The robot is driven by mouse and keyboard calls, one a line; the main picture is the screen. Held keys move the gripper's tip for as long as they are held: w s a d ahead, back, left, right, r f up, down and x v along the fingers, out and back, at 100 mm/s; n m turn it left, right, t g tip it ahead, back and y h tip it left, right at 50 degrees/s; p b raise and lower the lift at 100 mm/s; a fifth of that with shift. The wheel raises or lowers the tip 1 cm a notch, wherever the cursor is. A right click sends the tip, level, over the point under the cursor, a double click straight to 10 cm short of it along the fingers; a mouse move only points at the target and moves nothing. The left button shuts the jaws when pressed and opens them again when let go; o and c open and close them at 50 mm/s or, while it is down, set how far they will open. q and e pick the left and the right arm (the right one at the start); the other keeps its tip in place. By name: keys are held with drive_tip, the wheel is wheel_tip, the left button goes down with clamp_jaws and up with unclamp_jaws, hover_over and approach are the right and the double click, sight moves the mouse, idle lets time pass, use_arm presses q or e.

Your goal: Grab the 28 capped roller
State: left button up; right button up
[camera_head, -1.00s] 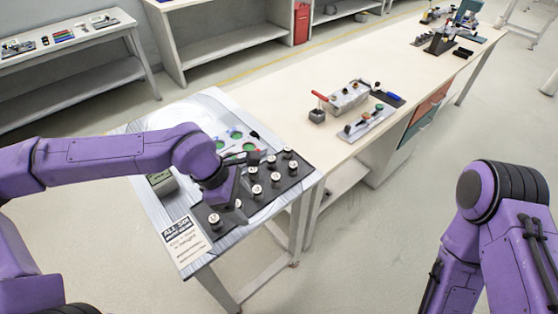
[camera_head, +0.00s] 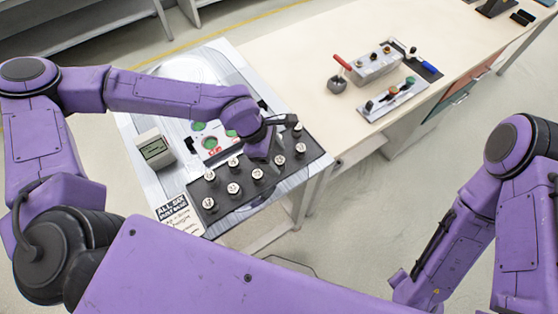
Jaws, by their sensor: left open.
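Several white-capped rollers stand upright in a black tray (camera_head: 222,213) on the grey-topped table; front ones include one roller (camera_head: 209,204), a second (camera_head: 234,188) and a third (camera_head: 257,174). Their cap numbers are too small to read surely, so I cannot tell which is 28. My left gripper (camera_head: 266,154) points down over the tray's back middle, among the rollers. It is open; its fingertips are largely hidden by its own purple body. One roller (camera_head: 279,160) is close beside it, and another (camera_head: 300,149) stands to its right. My right gripper is out of view.
Green round parts (camera_head: 211,143) are behind the tray. The adjoining bench holds a grey block (camera_head: 376,66) and a fixture (camera_head: 393,99).

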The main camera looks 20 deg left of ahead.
sight(279, 160)
use_arm(q)
drive_tip(key=f, duration=0.1)
drive_tip(key=w+d+f, duration=0.1)
drive_tip(key=f, duration=0.1)
drive_tip(key=shift+w+d, duration=0.1)
drive_tip(key=shift+w, duration=0.1)
drive_tip(key=shift+s+r, duration=0.15)
drive_tip(key=shift+s, duration=0.2)
drive_tip(key=shift+c, duration=0.7)
drive_tip(key=c, duration=0.5)
drive_tip(key=shift+w, duration=0.1)
clamp_jaws()
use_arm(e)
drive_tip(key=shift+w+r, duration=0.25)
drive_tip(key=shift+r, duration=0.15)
